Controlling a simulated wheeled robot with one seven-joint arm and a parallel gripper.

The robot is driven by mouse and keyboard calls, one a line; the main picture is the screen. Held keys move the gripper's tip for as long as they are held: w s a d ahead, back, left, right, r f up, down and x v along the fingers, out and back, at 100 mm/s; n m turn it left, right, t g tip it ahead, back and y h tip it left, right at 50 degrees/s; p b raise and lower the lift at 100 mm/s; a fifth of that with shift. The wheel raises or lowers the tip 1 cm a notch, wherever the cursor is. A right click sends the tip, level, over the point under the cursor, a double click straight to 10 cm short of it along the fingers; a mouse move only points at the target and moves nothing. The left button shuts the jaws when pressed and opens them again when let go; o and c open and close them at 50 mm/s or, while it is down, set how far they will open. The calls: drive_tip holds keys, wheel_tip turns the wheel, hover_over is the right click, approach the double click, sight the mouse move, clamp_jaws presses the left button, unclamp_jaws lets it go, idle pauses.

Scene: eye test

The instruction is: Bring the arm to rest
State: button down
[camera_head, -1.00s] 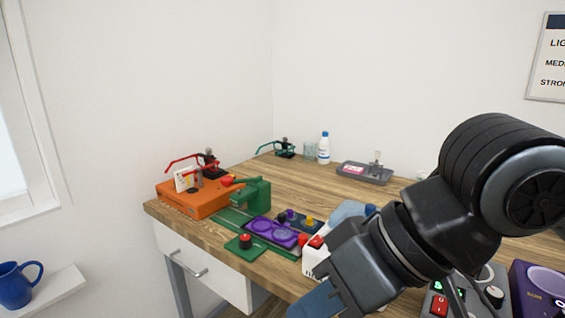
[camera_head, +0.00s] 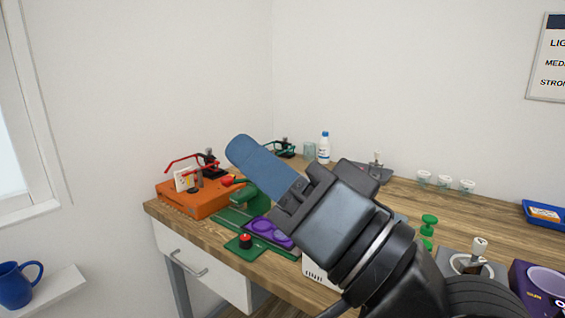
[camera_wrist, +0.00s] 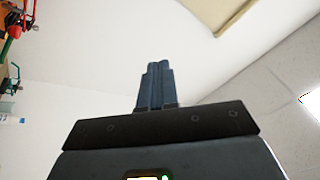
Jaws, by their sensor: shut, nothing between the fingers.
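My gripper (camera_head: 240,148) is raised over the table, its blue fingers pointing up and to the left in the head view. In the wrist view its fingers (camera_wrist: 155,85) lie together with nothing between them. My dark arm runs from the lower right of the head view up to the gripper and hides part of the table behind it.
The wooden table (camera_head: 420,200) carries an orange box (camera_head: 200,203), a green device (camera_head: 265,197), a purple tray (camera_head: 268,232), a white bottle (camera_head: 323,148), small cups (camera_head: 445,182) and a blue tray (camera_head: 540,222). A blue mug (camera_head: 14,287) sits on a shelf at the left.

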drive_tip(key=s+d+f+m+t+h, duration=0.3)
drive_tip(key=s+d+f+m+h, duration=0.25)
drive_tip(key=f, duration=0.45)
drive_tip(key=s+d+f+m+t+h, duration=0.2)
drive_tip(key=s+d+f+m+h, duration=0.15)
drive_tip(key=d+f+h, duration=0.5)
drive_tip(key=s+d+f+n+g+h, duration=0.1)
drive_tip(key=s+d+f, duration=0.4)
drive_tip(key=s, duration=0.6)
drive_tip(key=s+d+f+n+g+h, duration=0.2)
drive_tip(key=s+f+n, duration=0.4)
drive_tip(key=s, duration=0.5)
drive_tip(key=shift+d+f+g, duration=0.4)
drive_tip(key=shift+d+g, duration=0.2)
drive_tip(key=shift+d, duration=0.8)
